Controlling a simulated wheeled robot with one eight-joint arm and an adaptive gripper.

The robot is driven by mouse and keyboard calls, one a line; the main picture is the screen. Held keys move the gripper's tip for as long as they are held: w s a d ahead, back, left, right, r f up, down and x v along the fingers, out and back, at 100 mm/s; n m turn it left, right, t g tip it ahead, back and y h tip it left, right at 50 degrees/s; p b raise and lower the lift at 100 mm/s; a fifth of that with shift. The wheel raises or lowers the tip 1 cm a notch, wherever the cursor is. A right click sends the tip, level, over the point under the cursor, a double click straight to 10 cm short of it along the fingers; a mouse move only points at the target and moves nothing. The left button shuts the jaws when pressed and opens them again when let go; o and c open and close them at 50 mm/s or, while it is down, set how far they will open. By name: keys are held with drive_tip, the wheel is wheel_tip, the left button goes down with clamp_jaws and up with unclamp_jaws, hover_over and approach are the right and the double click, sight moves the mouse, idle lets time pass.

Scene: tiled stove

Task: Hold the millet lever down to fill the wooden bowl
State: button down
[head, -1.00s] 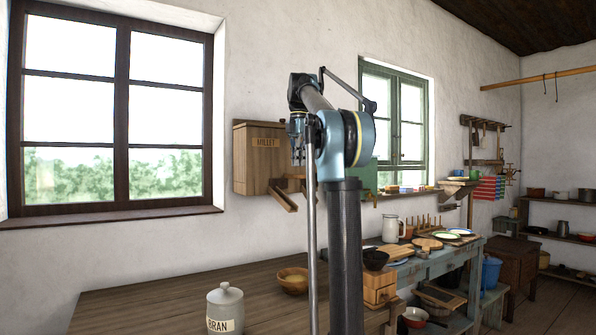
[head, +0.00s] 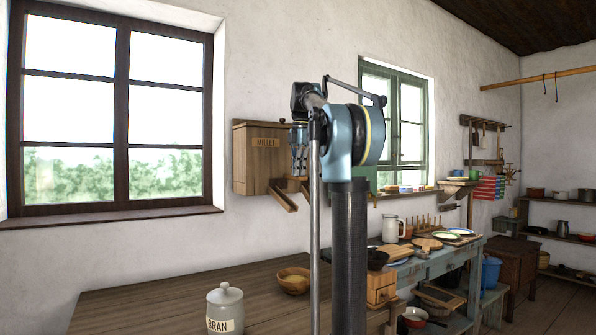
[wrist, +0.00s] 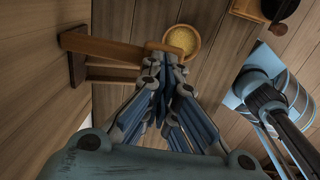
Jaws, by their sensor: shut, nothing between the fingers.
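The millet box (head: 257,165), labelled MILLET, hangs on the wall. A wooden lever (head: 284,197) sticks out below it. The lever (wrist: 118,47) also shows in the wrist view, running from its mount on the left to my fingertips. The wooden bowl (head: 293,288) stands on the table below, with yellow grain in it. In the wrist view the bowl (wrist: 199,42) lies just beyond the lever's end. My gripper (head: 299,172) is shut and empty, pointing down by the lever. In the wrist view my gripper (wrist: 166,60) overlaps the lever's end; I cannot tell whether they touch.
A BRAN jar (head: 225,312) stands on the wooden table (head: 160,305), left of the bowl. The table left of the bowl is mostly clear.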

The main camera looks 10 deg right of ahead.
drive_tip(key=shift+s+d+f+t+y, duration=0.15)
drive_tip(key=shift+f+t+y, duration=0.15)
drive_tip(key=shift+f+t, duration=0.4)
drive_tip(key=shift+s+f, duration=0.1)
drive_tip(key=shift+f, duration=0.7)
idle(0.5)
drive_tip(key=v, duration=1.4)
drive_tip(key=shift+s, duration=0.35)
drive_tip(key=shift+d+f, duration=0.1)
idle(0.3)
